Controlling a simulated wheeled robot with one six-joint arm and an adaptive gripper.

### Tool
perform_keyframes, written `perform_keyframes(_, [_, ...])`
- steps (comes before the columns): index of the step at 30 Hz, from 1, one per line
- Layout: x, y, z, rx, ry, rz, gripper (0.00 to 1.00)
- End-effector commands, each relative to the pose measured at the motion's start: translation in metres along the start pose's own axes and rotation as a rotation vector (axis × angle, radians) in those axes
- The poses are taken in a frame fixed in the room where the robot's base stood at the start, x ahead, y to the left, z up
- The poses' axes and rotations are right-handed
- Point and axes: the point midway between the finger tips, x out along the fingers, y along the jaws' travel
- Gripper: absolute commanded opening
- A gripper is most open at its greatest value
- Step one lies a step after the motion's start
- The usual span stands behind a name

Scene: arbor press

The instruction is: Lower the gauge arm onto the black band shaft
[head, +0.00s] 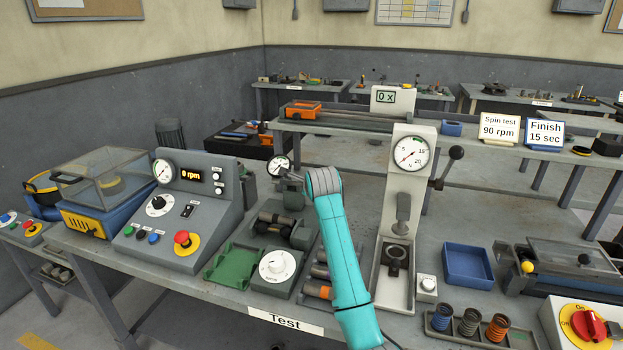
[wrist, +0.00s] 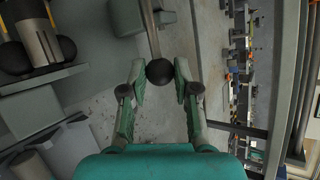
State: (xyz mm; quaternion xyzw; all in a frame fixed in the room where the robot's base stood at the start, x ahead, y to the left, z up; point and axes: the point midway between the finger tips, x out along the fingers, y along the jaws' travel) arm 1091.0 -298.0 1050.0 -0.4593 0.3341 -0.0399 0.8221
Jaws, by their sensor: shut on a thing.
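My gripper (wrist: 159,76) is shut on the black ball knob (wrist: 160,71) at the end of a grey rod, seen in the wrist view. The rod runs up out of that view. In the head view the gauge dial (head: 279,165) stands above the bench fixture, beside my teal wrist, which hides the fingers. A dark shaft (head: 277,221) lies across the fixture below the dial. In the wrist view a grey shaft with a dark band (wrist: 40,38) shows at upper left, apart from my gripper. Whether the gauge arm touches the shaft cannot be told.
A control console (head: 180,215) reading 0 rpm stands left of the fixture. A green tray (head: 232,264) and a white dial knob (head: 277,266) lie in front. Banded shafts (head: 318,291) lie partly behind my arm. The arbor press (head: 408,180) stands close on the right.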

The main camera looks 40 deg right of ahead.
Motion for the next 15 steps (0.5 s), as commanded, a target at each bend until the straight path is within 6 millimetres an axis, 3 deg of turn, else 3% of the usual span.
perform_keyframes(6, [0.004, 0.026, -0.006, -0.077, -0.032, -0.179, 0.0])
perform_keyframes(15, [0.012, 0.047, -0.013, -0.161, -0.068, -0.38, 0.0])
